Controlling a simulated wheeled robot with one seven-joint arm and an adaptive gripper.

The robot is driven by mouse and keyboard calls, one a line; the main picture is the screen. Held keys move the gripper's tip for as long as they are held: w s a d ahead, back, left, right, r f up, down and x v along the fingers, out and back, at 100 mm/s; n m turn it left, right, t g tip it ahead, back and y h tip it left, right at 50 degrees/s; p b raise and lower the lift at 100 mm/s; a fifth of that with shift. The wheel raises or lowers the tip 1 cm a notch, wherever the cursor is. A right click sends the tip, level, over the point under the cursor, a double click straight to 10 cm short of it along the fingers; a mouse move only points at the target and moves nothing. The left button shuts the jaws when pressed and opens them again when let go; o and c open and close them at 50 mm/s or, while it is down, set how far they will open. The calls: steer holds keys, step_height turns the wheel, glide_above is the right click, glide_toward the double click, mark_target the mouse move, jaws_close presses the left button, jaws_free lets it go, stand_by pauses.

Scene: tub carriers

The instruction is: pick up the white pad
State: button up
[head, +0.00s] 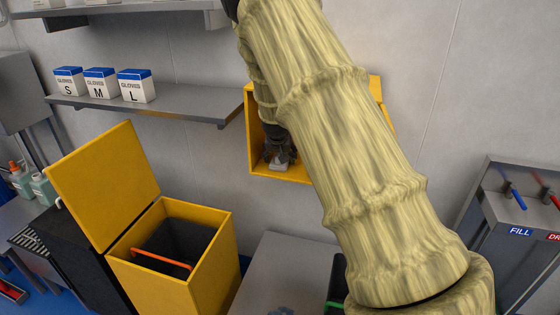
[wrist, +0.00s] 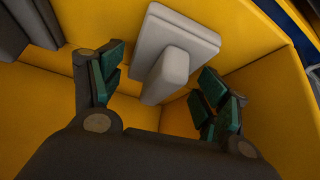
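The white pad (wrist: 190,38) is a pale rectangular slab with a raised block like a grip on it, inside a yellow box in the wrist view. In the head view a small part of the pad (head: 277,165) shows low in the wall-mounted yellow box (head: 301,174). My gripper (wrist: 160,88) is open, with its green-padded fingers to either side of the pad's raised block and a visible gap on both sides. In the head view my gripper (head: 280,150) is inside the box, partly hidden by my sleeved arm.
Dark grey objects (wrist: 32,22) lie at the upper left of the wrist view. Yellow walls surround my gripper closely. In the head view, a shelf (head: 170,108) with glove boxes (head: 137,88) is left of the box, and an open yellow bin (head: 165,275) stands below left.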

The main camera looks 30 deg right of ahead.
steer(key=c, duration=0.6)
steer(key=shift+c, duration=0.3)
steer(key=shift+r, duration=0.1)
steer(key=shift+r+b, duration=0.45)
steer(key=shift+s+a+r+b, duration=0.1)
steer(key=shift+s+r+b, duration=0.1)
steer(key=shift+r+b, duration=0.3)
steer(key=shift+s+r+b, duration=0.2)
steer(key=shift+r+b, duration=0.05)
steer(key=shift+r, duration=0.45)
steer(key=s+a+b, duration=0.2)
steer(key=s, duration=0.5)
steer(key=s+a+r+b, duration=0.1)
steer(key=s+a+b, duration=0.1)
steer(key=s, duration=0.5)
steer(key=shift+s+r, duration=0.3)
steer(key=shift+s, duration=0.05)
